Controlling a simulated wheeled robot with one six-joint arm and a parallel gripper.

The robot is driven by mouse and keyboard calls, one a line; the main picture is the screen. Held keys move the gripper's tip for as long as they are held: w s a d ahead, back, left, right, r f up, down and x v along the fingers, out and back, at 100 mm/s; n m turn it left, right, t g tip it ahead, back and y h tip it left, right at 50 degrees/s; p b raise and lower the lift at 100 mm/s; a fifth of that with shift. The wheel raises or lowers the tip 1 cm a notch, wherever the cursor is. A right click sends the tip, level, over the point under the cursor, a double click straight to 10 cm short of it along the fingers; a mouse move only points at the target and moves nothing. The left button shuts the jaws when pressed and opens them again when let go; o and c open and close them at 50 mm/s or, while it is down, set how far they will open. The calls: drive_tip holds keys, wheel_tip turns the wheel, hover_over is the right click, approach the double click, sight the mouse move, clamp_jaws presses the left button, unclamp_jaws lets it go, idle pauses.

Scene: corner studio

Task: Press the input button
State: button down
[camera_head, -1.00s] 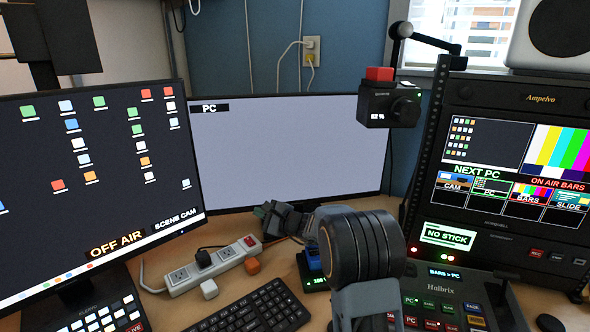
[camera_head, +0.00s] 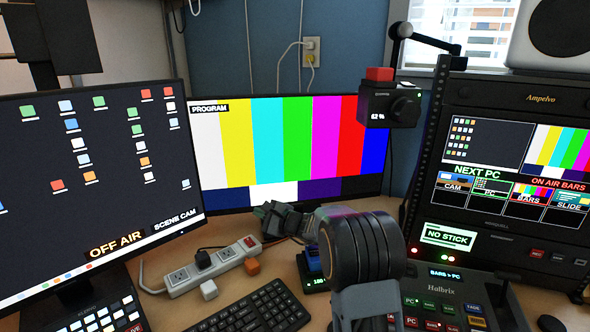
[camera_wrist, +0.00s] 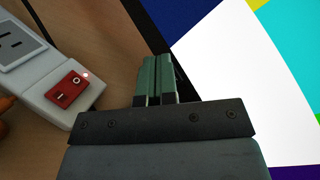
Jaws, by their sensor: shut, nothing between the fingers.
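The middle monitor (camera_head: 285,140) shows colour bars under a "PROGRAM" label. My gripper (camera_head: 264,210) is at its lower edge, left of the middle. In the wrist view my gripper's fingers (camera_wrist: 165,62) are together with nothing between them. Their tips are close to the monitor's dark lower bezel (camera_wrist: 158,35), with the bright screen (camera_wrist: 235,65) to the right. I cannot tell whether the tips touch the bezel. No input button can be made out; the fingers may cover it.
A white power strip (camera_head: 212,267) with a red switch (camera_wrist: 68,90) lies left of my gripper. A keyboard (camera_head: 252,309) lies in front of it. The left monitor (camera_head: 100,180) and the switcher panel (camera_head: 440,300) flank the space. A camera (camera_head: 390,104) hangs at the upper right.

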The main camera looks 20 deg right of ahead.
drive_tip(key=shift+s+a+b, duration=0.1)
drive_tip(key=shift+s+b, duration=0.3)
drive_tip(key=shift+s, duration=0.15)
drive_tip(key=shift+s+a+b, duration=0.15)
drive_tip(key=shift+s+b, duration=0.25)
drive_tip(key=shift+s, duration=0.6)
drive_tip(key=shift+s+a+b, duration=0.2)
drive_tip(key=shift+s+b, duration=0.2)
drive_tip(key=shift+s, duration=0.55)
drive_tip(key=shift+s+a+b, duration=0.15)
drive_tip(key=shift+s+b, duration=0.25)
drive_tip(key=shift+s, duration=0.6)
